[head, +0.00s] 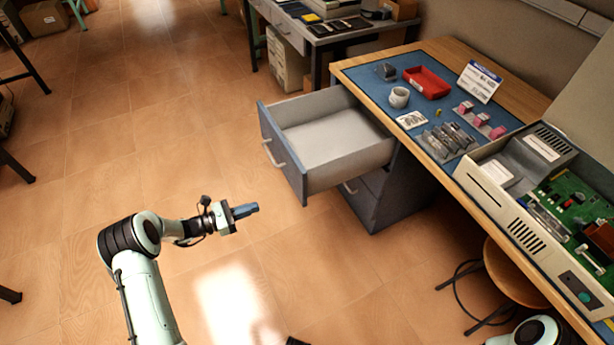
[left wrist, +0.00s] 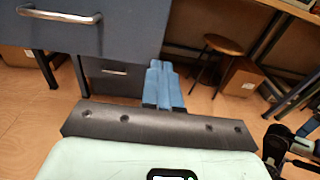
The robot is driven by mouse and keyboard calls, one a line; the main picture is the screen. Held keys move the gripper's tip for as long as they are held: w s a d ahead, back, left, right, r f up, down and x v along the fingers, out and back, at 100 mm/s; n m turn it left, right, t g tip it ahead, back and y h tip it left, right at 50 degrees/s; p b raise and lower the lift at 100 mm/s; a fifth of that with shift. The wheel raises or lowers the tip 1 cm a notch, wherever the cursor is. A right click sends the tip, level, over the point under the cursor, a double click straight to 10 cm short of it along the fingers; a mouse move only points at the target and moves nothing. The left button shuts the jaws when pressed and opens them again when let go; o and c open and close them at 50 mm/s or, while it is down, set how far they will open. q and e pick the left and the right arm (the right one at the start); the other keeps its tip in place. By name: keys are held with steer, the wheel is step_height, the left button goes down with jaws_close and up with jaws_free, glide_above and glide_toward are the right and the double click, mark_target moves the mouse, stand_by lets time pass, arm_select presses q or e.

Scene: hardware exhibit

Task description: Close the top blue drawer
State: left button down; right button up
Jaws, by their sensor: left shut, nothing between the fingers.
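The top blue drawer (head: 283,152) is pulled far out from the cabinet under the workbench, and its light grey inside looks empty. Its front and metal handle (head: 275,156) face left toward the open floor. In the left wrist view the drawer front (left wrist: 120,35) fills the upper left, with its handle (left wrist: 58,14) near the top edge. My left gripper (head: 246,210) is shut and empty, in front of the drawer and lower in the picture, apart from it. Its blue fingers (left wrist: 163,85) are together in the left wrist view.
The lower drawers of the cabinet (head: 382,203) look closed. The workbench (head: 440,172) holds a red tray (head: 427,82), a mug (head: 399,97) and an opened electronics case (head: 530,205). A wooden stool (head: 512,275) stands at lower right. The tiled floor left of the drawer is clear.

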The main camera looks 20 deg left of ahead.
mark_target(298, 181)
arm_select(q)
steer(key=shift+t, duration=0.4)
steer(key=x, duration=0.4)
steer(key=r+x, duration=0.1)
steer(key=x, duration=0.4)
steer(key=w+a+r+b+x, duration=0.1)
steer(key=x, duration=0.4)
steer(key=shift+w, duration=0.1)
